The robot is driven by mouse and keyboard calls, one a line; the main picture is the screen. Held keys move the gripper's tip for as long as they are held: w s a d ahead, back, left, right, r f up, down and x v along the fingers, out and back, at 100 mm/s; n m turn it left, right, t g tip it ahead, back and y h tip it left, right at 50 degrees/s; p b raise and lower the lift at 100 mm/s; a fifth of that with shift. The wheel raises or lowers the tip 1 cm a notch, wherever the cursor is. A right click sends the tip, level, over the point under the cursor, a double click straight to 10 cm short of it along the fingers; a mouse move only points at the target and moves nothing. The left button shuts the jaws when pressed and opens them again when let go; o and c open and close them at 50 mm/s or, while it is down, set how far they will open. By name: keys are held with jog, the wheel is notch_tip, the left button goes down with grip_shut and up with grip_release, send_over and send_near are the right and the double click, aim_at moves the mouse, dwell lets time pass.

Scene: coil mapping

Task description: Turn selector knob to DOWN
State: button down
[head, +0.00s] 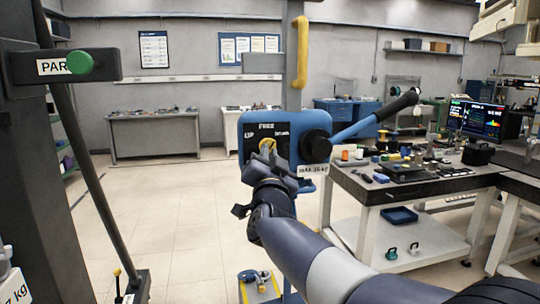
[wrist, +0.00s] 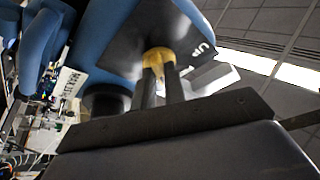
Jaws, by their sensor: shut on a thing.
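The yellow selector knob (head: 267,145) sits on a black plate (head: 261,129) on the front of a blue housing (head: 245,117). The plate reads FREE at the top and UP at the left; the word at the right looks like DOWN but is blurred. My gripper (head: 266,152) reaches the knob from below and partly covers it. In the wrist view, the two dark fingers of my gripper (wrist: 160,80) are shut on the yellow knob (wrist: 157,55), one on each side. UP shows to the right of the knob there. Which word the knob points to is hard to tell.
A black round boss (head: 315,147) and a blue lever (head: 355,131) with a black grip stick out right of the plate. A workbench (head: 400,187) with tools stands at the right. A post with a green button (head: 79,61) stands at the left. Open floor (head: 170,215) lies between.

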jog(key=shift+a+m+h+p, duration=0.1)
jog(key=shift+m+h+p, duration=0.4)
jog(key=shift+m, duration=0.6)
jog(key=c, duration=1.5)
grip_release()
jog(key=shift+o, duration=0.2)
jog(key=b+v, duration=0.1)
jog(key=v, duration=0.9)
jog(key=shift+s, duration=0.45)
jog(key=shift+r, duration=0.15)
